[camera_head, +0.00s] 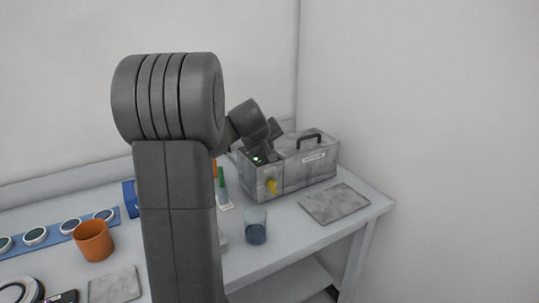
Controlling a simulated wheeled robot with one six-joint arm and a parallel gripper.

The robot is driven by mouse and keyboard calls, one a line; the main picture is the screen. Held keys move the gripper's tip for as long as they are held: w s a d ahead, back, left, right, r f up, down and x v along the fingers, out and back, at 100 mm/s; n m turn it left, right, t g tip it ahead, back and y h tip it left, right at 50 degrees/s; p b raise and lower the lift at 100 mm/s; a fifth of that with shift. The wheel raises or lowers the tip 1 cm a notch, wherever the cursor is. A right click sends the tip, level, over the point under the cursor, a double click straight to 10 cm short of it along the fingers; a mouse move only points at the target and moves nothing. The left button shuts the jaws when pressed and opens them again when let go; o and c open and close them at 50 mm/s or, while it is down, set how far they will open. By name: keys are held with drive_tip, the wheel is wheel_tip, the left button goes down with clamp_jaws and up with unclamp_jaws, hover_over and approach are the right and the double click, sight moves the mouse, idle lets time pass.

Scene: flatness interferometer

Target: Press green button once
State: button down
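The grey box-shaped instrument (309,170) stands at the back right of the table. It has a black carry handle (309,140), a white label and a yellow part (271,186) on its front. A small bright green spot (257,160), which looks like the green button, shows on its left section. My gripper (264,153) is at the top of that left section, right by the green spot. I cannot tell whether it touches it. The gripper is small and dark here, and its fingers cannot be made out as open or shut. My arm hides part of the table.
A blue-tinted glass (256,226) stands in front of the instrument, with a grey flat plate (334,203) to its right. An orange cup (94,240) and a blue strip of round pieces (60,232) are at left. A green-topped tube (222,186) stands close left of the instrument.

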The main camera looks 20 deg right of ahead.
drive_tip(key=shift+r+p, duration=2)
drive_tip(key=shift+r, duration=0.5)
drive_tip(key=shift+r, duration=0.1)
